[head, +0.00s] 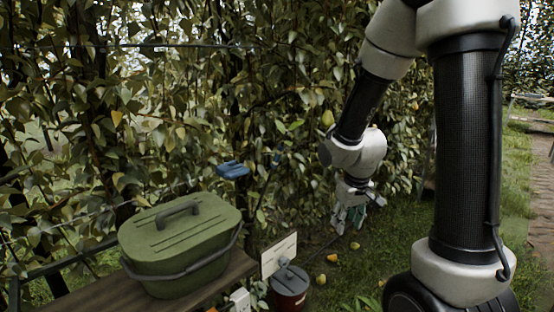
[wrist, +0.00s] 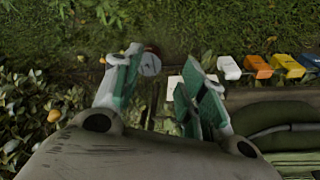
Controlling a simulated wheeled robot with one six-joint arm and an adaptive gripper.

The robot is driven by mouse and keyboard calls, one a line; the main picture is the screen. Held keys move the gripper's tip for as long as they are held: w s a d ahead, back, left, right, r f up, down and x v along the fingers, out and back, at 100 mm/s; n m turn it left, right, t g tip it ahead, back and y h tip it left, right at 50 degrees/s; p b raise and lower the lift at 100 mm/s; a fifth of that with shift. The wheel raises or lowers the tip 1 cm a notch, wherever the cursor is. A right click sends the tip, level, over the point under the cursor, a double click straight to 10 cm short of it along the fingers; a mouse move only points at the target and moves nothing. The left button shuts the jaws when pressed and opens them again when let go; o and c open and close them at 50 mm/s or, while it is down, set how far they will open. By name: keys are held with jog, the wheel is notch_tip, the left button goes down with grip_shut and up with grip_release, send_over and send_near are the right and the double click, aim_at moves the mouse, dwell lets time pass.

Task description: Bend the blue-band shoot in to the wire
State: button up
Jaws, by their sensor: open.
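In the head view a thin dark shoot (head: 266,183) leans out from the hedge, left of my arm, with a small dark blue band (head: 277,158) near its top. A thin wire (head: 165,46) runs across the upper foliage, and leaves cover parts of it. My gripper (head: 352,207) hangs low to the right of the shoot, apart from it, pointing down. In the wrist view its two green-padded fingers (wrist: 163,80) are spread with nothing between them. I cannot make out the shoot or its band in the wrist view.
A green lidded basket (head: 178,268) stands on a wooden shelf (head: 222,284). A blue object (head: 233,170) shows above it. A dark red lidded bucket (head: 290,287) and a white card (head: 279,254) are below my gripper's left. Fallen pears (head: 331,258) lie on the grass.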

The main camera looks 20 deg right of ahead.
jog(key=w+a+f+t+y, duration=0.1)
jog(key=w+a+f+t, duration=0.15)
jog(key=w+f, duration=0.6)
jog(key=n+t+y, duration=0.2)
jog(key=t+y, duration=0.4)
jog(key=t, duration=0.6)
send_near(279, 158)
jog(key=x, duration=0.4)
jog(key=shift+w+a+r, duration=0.1)
jog(key=shift+w+a, duration=0.05)
jog(key=shift+w, duration=0.05)
jog(key=x, duration=0.7)
grip_shut()
